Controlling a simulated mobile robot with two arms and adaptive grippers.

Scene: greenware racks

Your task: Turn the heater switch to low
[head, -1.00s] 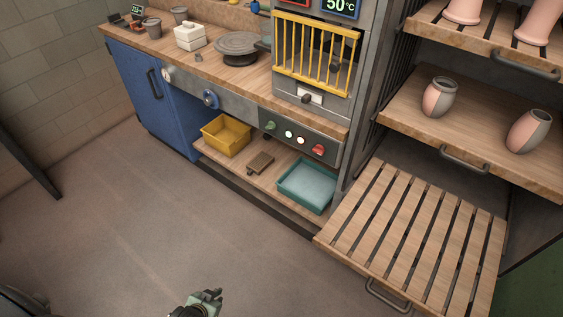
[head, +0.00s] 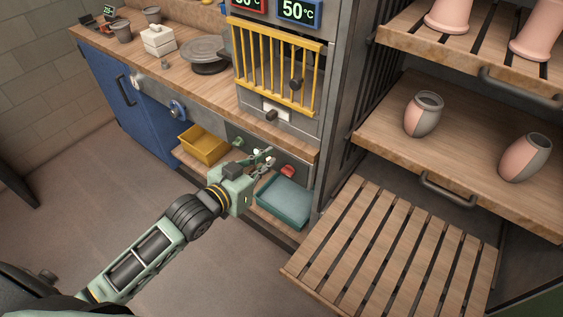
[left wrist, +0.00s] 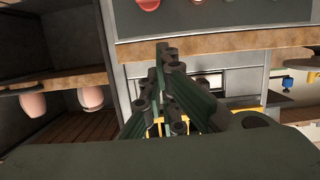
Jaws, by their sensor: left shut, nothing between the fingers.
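A small dark switch (head: 271,115) on a pale plate sits on the grey cabinet front, under the yellow barred guard (head: 262,60). I take it for the heater switch; its setting is too small to read. My left gripper (head: 267,157) is shut and empty, below that switch, in front of the control panel (head: 296,162) under the worktop edge. It hides part of the panel's middle. In the left wrist view, which looks upside down, the shut fingers (left wrist: 165,55) point towards the panel (left wrist: 225,18). My right gripper is not in view.
The panel has a green knob (head: 239,141) and a red knob (head: 287,171). A yellow bin (head: 204,146) and a teal tray (head: 284,203) are on the low shelf. A slatted shelf (head: 390,250) juts out at right.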

